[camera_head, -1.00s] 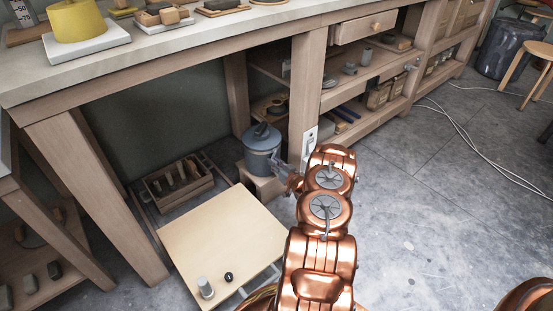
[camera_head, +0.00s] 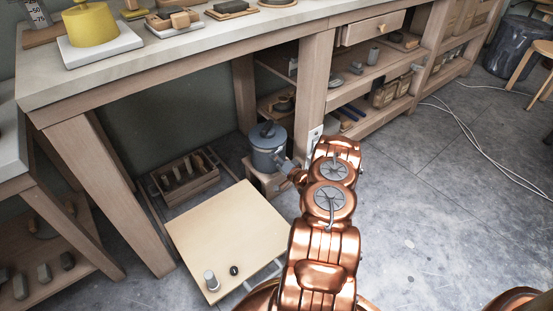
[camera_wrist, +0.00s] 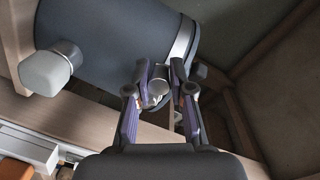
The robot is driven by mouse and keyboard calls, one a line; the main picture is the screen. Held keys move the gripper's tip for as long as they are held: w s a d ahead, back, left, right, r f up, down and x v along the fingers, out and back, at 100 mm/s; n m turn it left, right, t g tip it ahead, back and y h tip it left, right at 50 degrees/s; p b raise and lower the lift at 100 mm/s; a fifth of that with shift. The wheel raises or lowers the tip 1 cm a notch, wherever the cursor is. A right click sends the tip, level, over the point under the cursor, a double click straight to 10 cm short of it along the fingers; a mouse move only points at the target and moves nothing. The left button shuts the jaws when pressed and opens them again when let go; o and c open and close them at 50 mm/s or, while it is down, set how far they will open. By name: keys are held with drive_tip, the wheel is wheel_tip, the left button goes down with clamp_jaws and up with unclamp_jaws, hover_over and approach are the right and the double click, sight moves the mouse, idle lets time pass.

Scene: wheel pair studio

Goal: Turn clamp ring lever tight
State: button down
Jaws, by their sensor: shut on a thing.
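A blue-grey lidded canister (camera_head: 266,150) stands on a low wooden block under the bench. In the wrist view its dark body (camera_wrist: 115,45) fills the upper part, with a bright metal clamp ring (camera_wrist: 183,38) around it. My gripper (camera_wrist: 160,74) is at the canister's side, its two fingers shut on a short metal rounded piece, which looks like the clamp ring lever (camera_wrist: 157,88). The fingers hide part of the lever, so its angle is hard to tell. In the head view my gripper (camera_head: 284,164) is small, at the canister's lower right.
A low table with a pale top (camera_head: 225,235) carries a small grey cylinder and a dark knob. A wooden crate (camera_head: 184,178) lies behind it. A bench leg (camera_head: 314,85) and shelves stand close to the right of the canister. The floor farther right is open, with white cables.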

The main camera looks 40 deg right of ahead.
drive_tip(key=shift+r+m, duration=0.25)
drive_tip(key=shift+m, duration=0.15)
drive_tip(key=c, duration=1)
unclamp_jaws()
drive_tip(key=shift+c, duration=0.2)
drive_tip(key=s+a, duration=0.1)
drive_tip(key=s, duration=1.1)
drive_tip(key=shift+a+r, duration=0.25)
drive_tip(key=shift+r, duration=0.15)
